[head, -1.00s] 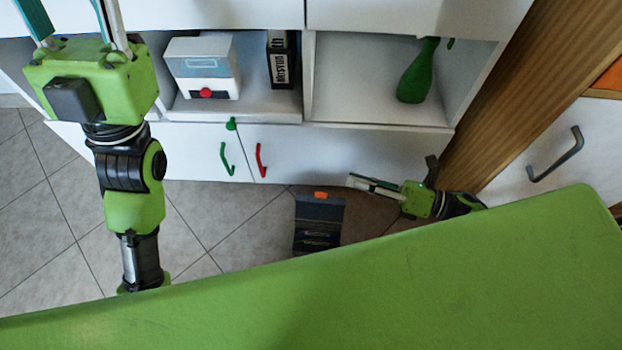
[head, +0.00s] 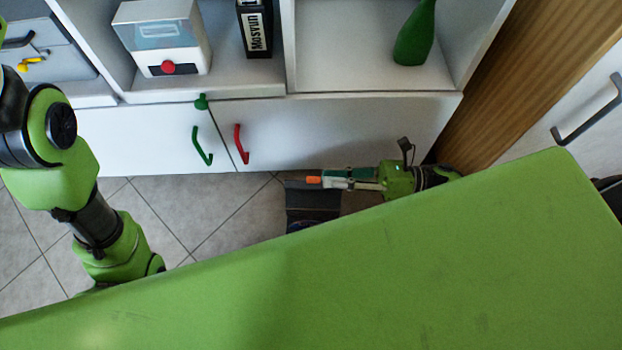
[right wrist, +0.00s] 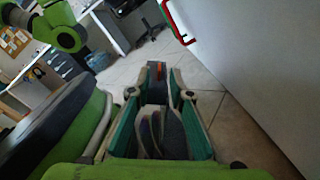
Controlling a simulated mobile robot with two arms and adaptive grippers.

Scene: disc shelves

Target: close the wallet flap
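The wallet (head: 312,200) is a dark grey case on the floor in front of the cupboard, with an orange tab (head: 313,180) at its far edge. Its near part is hidden behind the green top. My right gripper (head: 326,180) reaches in from the right, its fingertips at the far edge of the flap, beside the tab. In the right wrist view the fingertips (right wrist: 167,76) are close together with orange between or just beyond them. Whether they grip the flap is unclear. My left arm is at the left; its gripper is outside the frame.
The green top (head: 350,270) fills the foreground. The white cupboard (head: 340,135) stands behind the wallet, with green (head: 202,147) and red (head: 242,145) handles. A wooden post (head: 520,75) rises at the right. Tiled floor (head: 180,220) is free left of the wallet.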

